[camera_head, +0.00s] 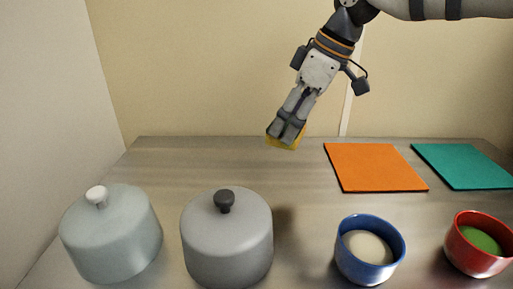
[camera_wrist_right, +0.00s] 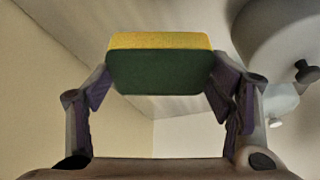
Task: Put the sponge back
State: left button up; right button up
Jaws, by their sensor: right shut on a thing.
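The sponge is yellow with a dark green side. My right gripper (camera_head: 287,134) is shut on the sponge (camera_head: 283,142) and holds it above the back middle of the steel counter. In the head view the fingers hide most of the sponge, with yellow edges showing. In the right wrist view the sponge (camera_wrist_right: 160,68) sits level between the two fingers of the right gripper (camera_wrist_right: 160,82). My left gripper is not in view.
An orange mat (camera_head: 375,167) and a teal mat (camera_head: 464,166) lie at the back right. A pale domed lid (camera_head: 112,236) and a grey one (camera_head: 227,243) stand front left. A blue bowl (camera_head: 369,272) and a red bowl (camera_head: 477,258) stand front right. The counter's back left is clear.

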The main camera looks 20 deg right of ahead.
jog(key=w+f+b, duration=0.1)
jog(key=w+f, duration=0.1)
jog(key=w, duration=0.1)
jog(key=w+f+b, duration=0.1)
jog(key=w+f, duration=0.1)
jog(key=f, duration=0.1)
jog(key=w+f, duration=0.2)
jog(key=w, duration=0.1)
jog(key=shift+w+a+f+b, duration=0.3)
jog(key=shift+a+f+b, duration=0.05)
jog(key=shift+a+b, duration=0.05)
jog(key=shift+w+a+f, duration=0.1)
jog(key=shift+w+f, duration=0.25)
jog(key=shift+w, duration=0.2)
jog(key=f, duration=0.3)
jog(key=shift+w+f, duration=0.2)
jog(key=shift+w, duration=0.05)
jog(key=shift+c, duration=0.4)
jog(key=o, duration=1.1)
jog(key=shift+r, duration=0.1)
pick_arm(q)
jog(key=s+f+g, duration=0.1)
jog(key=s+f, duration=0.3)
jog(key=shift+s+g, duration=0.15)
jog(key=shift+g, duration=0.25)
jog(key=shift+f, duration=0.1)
